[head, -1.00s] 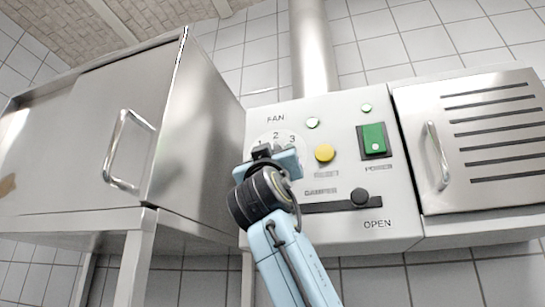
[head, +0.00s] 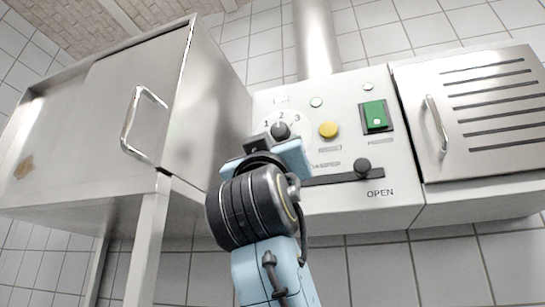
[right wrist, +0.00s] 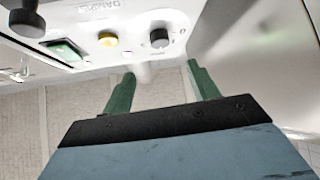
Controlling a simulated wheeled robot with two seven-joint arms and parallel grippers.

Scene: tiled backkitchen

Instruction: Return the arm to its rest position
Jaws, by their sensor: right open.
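My right arm rises from the bottom of the head view, its wrist in front of the control panel (head: 345,200). My right gripper (right wrist: 161,75) is open in the right wrist view, two green fingers apart with nothing between them. In the head view its fingers are mostly hidden behind the wrist. The black fan knob (head: 280,131) shows just above the hand, also in the wrist view (right wrist: 160,38), apart from the fingers. My left gripper is in neither view.
The panel carries a yellow button (head: 328,130), a green power switch (head: 375,117) and a damper slider knob (head: 362,168) at the OPEN end. A steel cabinet (head: 205,110) stands left, a slotted door (head: 480,120) right. Tiled wall lies below the panel.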

